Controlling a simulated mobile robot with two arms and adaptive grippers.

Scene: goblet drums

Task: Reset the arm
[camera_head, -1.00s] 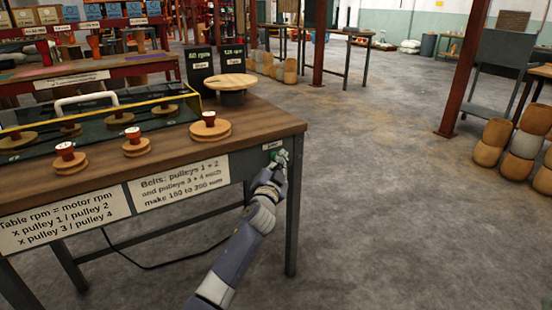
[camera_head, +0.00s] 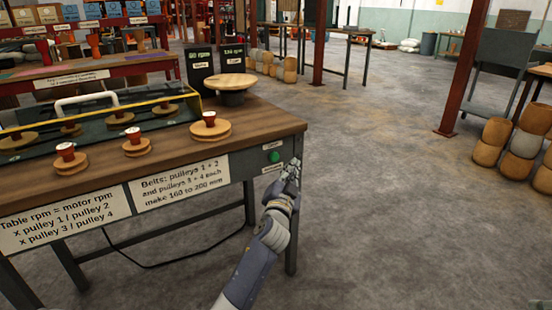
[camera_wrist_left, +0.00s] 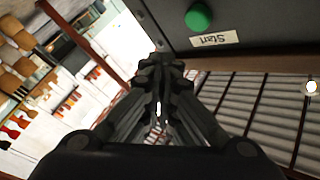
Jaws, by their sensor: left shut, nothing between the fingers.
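My left gripper (camera_head: 291,172) is beside the front right corner of the wooden workbench (camera_head: 262,117), in front of the table leg and apart from the green button. Its fingers are shut and empty in the left wrist view (camera_wrist_left: 162,68). The green button (camera_head: 274,156) sits on the dark panel at the bench's right end. In the left wrist view the green button (camera_wrist_left: 198,16) shows above and right of the fingertips, with a label reading "Start" upside down. My right gripper is in neither view.
Pulleys with red knobs (camera_head: 210,125) and a round wooden turntable (camera_head: 231,81) are on the bench. A red post (camera_head: 465,70) and stacked drum shells (camera_head: 524,143) stand at the right. The grey floor (camera_head: 390,200) right of the bench is clear.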

